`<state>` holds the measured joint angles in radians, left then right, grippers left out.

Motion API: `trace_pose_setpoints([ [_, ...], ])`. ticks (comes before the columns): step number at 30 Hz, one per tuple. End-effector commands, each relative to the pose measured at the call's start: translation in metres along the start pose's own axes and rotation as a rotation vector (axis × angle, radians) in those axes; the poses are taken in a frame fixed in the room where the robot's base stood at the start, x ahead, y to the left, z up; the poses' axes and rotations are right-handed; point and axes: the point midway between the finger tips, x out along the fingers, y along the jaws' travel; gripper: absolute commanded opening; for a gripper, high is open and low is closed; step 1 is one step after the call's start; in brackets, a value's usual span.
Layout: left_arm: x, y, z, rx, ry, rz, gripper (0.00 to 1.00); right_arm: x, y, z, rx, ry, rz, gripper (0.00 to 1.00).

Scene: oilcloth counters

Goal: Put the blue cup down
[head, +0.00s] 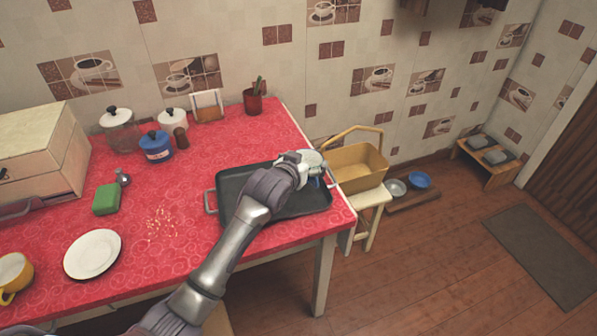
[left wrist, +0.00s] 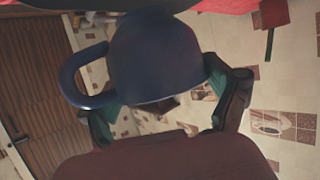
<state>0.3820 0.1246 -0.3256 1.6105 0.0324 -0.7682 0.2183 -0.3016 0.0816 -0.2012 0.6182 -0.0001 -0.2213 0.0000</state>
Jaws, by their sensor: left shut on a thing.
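My left gripper (head: 314,172) is over the far right part of the dark tray (head: 235,184) on the red table. It is shut on the blue cup (left wrist: 155,55), which fills the middle of the left wrist view, with its handle to the left and a finger at each side. In the head view only a small blue patch of the cup (head: 319,182) shows below the gripper. Whether the cup touches the tray is hidden. My right gripper is not in view.
The red table (head: 262,150) ends just right of the tray. A yellow basket (head: 357,167) on a stool stands beyond that edge. A white plate (head: 92,254), crumbs (head: 160,225), a green sponge (head: 106,199) and a blue pot (head: 156,147) lie to the left.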

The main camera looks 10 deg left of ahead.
Motion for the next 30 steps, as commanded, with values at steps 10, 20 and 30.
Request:
trace_pose_setpoints([
  [10, 0.031, -0.022, 0.016, -0.001, 0.0, 0.0, 0.48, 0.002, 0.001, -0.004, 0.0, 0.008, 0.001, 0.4],
  [20, 0.043, -0.022, 0.045, 0.0, 0.004, 0.0, 0.48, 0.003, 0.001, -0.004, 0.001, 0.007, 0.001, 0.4],
  [30, 0.043, -0.022, 0.048, 0.0, 0.002, 0.0, 0.96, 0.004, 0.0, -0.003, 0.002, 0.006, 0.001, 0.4],
])
